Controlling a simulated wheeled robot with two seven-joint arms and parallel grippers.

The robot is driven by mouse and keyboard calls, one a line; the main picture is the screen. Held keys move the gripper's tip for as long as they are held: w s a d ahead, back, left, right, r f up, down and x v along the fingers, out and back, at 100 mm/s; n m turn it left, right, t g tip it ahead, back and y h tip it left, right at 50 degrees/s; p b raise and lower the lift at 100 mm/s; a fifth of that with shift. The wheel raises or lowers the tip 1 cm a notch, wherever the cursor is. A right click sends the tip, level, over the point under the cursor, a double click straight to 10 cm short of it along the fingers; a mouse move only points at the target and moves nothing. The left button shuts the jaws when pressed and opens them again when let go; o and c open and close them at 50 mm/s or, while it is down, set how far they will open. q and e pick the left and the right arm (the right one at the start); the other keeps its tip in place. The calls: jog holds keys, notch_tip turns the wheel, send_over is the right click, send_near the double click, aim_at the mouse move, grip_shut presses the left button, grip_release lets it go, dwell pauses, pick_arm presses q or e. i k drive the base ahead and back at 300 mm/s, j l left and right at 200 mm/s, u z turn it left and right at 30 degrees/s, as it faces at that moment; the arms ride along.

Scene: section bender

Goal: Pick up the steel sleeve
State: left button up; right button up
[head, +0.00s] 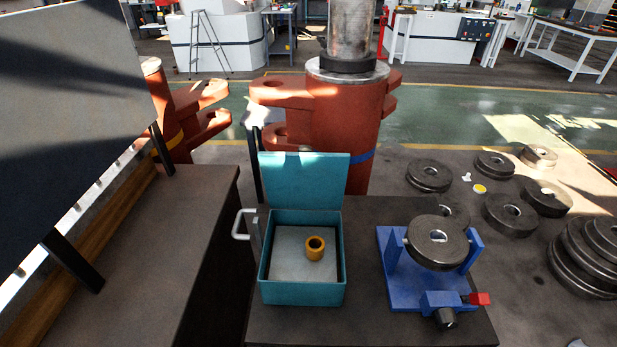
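A small orange-brown hollow sleeve (315,248) stands upright inside the open teal box (303,293), on its pale grey floor, right of the middle. Its colour looks like brass or bronze rather than bare steel, and no other small sleeve is clearly visible. The teal lid (304,182) stands raised at the back of the box. Neither of my grippers shows in the head view.
A blue fixture (395,274) holding a dark steel ring (438,242) stands right of the box on the dark bench (365,325). A pale handle (241,224) is at the box's left. Dark discs (509,214) lie on the floor beyond. Another dark bench (165,260) stands left.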

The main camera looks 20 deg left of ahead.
aim_at(312, 255)
jog(key=k+j, duration=0.75)
jog(key=k, duration=0.25)
jog(key=j, duration=0.65)
